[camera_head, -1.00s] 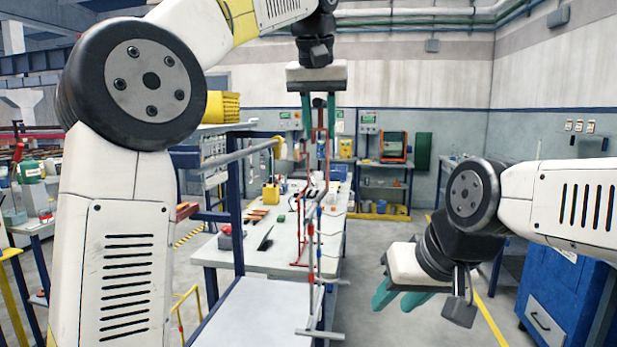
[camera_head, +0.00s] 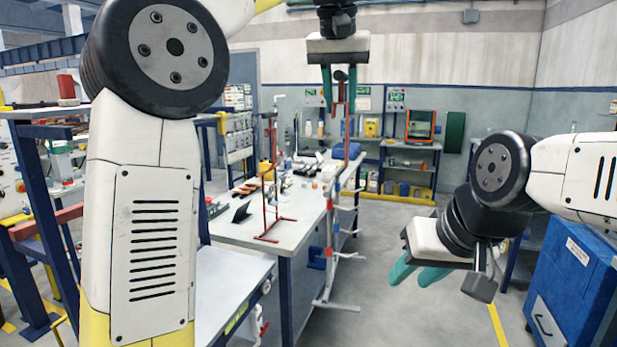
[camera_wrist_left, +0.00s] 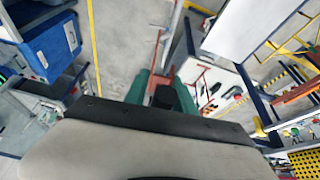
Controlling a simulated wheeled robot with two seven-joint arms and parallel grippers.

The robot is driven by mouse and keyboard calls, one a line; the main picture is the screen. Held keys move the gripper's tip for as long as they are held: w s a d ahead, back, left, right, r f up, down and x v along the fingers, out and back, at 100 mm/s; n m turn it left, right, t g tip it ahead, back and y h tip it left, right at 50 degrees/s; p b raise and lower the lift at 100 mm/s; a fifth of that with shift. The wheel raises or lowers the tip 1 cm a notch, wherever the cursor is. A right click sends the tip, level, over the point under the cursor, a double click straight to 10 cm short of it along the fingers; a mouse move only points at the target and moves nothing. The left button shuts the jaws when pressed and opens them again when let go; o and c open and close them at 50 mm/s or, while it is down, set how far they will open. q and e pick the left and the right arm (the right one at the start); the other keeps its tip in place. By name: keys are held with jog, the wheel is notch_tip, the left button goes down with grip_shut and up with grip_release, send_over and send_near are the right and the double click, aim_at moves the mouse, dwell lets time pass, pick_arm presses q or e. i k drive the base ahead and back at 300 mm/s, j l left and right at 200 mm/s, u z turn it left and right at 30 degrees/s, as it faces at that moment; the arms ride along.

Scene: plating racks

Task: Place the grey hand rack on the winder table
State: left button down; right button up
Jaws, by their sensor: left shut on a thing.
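My left gripper (camera_head: 338,75) is high at the top centre, its teal fingers shut on the top of a thin hand rack (camera_head: 340,107). The rack's visible upper part is red-brown and hangs down; it also shows between the fingers in the wrist view (camera_wrist_left: 165,68). Below it, grey bars with red and blue parts (camera_head: 330,220) show in front of the table edge; I cannot tell whether they belong to the held rack. A long white-topped table (camera_head: 245,232), seemingly the winder table, stands left of and below the gripper. My right gripper (camera_head: 416,274) is open and empty at right.
A red stand (camera_head: 270,190) and several small tools are on the table. A nearer pale tabletop (camera_head: 230,285) lies at lower left. A blue cabinet (camera_head: 575,285) stands at right. The floor (camera_head: 400,315) between is clear. Shelves (camera_head: 410,160) line the back wall.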

aim_at(300, 203)
jog(key=i+l+u, duration=0.1)
jog(key=i+l, duration=0.25)
jog(key=i+l+u, duration=0.15)
jog(key=i+l, duration=0.2)
jog(key=l, duration=0.2)
jog(key=i+l+u, duration=0.1)
jog(key=i+l, duration=0.2)
jog(key=l, duration=0.2)
jog(key=i+l+u, duration=0.1)
jog(key=i, duration=0.6)
jog(key=i+l+u, duration=0.1)
jog(key=i, duration=0.55)
